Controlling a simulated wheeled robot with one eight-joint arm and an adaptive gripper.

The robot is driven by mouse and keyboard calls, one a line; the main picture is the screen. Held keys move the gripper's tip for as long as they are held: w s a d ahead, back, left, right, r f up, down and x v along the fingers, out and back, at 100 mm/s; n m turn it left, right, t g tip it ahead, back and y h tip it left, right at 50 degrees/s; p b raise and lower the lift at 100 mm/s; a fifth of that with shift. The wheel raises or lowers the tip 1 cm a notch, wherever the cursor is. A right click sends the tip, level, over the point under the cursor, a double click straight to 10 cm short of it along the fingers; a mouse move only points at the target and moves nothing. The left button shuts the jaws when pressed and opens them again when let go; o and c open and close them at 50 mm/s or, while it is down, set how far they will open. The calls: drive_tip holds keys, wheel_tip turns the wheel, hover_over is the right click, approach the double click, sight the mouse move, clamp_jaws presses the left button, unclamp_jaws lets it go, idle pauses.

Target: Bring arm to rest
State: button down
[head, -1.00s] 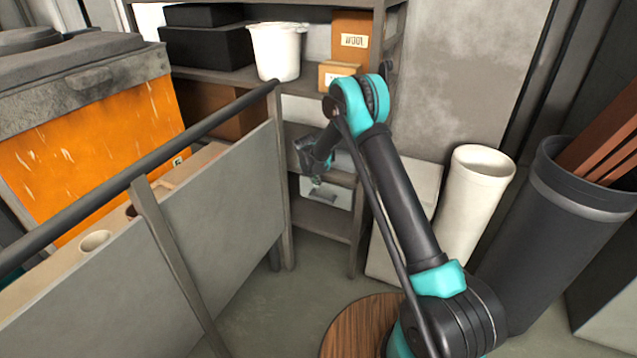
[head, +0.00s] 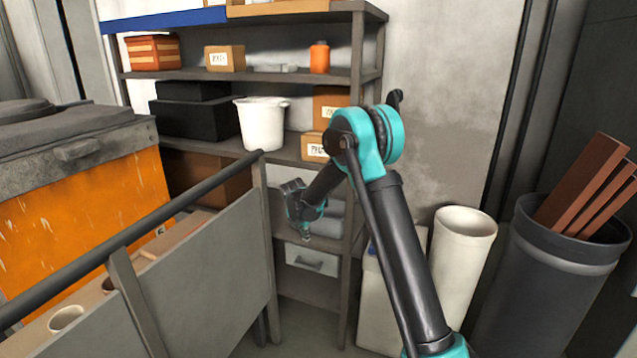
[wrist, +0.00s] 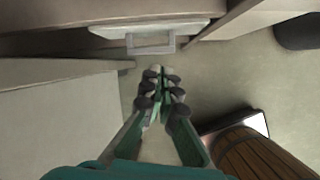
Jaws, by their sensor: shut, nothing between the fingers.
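My gripper (head: 305,236) hangs from my raised, bent arm in the head view, in front of the shelf unit and just right of the grey panel with the dark rail. In the wrist view my gripper (wrist: 160,80) points down over the floor, with its teal and black fingers together and nothing between them. The gripper is small in the head view, so its fingertips are hard to make out there.
A shelf unit (head: 350,75) holds a white bucket (head: 262,124), boxes and an orange bottle (head: 319,57). A grey panel (head: 205,290) and an orange container (head: 85,215) stand left. A white cylinder (head: 460,255) and a dark bin (head: 550,280) stand right. Floor shows below my gripper.

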drive_tip(key=s+d+r+m, duration=0.5)
drive_tip(key=s+d+m, duration=0.2)
drive_tip(key=s+d, duration=0.15)
drive_tip(key=s+d+r+m, duration=0.4)
drive_tip(key=s+d+m, duration=0.35)
drive_tip(key=d, duration=0.25)
drive_tip(key=s+d+f+m, duration=0.1)
drive_tip(key=s+d+m, duration=0.2)
drive_tip(key=s, duration=0.5)
drive_tip(key=s+d+f+m+y, duration=0.1)
drive_tip(key=s+d+m, duration=0.2)
drive_tip(key=s+m, duration=0.3)
drive_tip(key=s+d+f+m, duration=0.1)
drive_tip(key=s+d+m, duration=0.2)
drive_tip(key=s, duration=0.6)
drive_tip(key=shift+s+m, duration=0.4)
drive_tip(key=shift+m, duration=0.75)
